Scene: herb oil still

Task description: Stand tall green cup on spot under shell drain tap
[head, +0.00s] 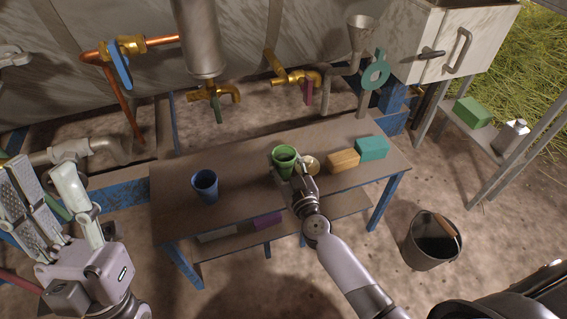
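The green cup (284,154) is upright over the middle of the bench (240,205), its open mouth facing up. My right gripper (290,171) is at the cup's near right side, its fingertips against or very close to the wall. The cup partly hides the fingers, so their grip is unclear. My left gripper (62,195) is at the far left, away from the bench, fingers apart and empty. A brass tap with a green handle (217,107) is below the upright metal cylinder (198,40). Another brass tap with a dark red handle (308,90) is further right.
A blue cup (205,186) stands on the bench's left part. A round tan disc (310,164), an orange block (344,160) and a teal block (372,148) are right of the green cup. A black bucket (428,248) stands on the floor. The bench between the cups is clear.

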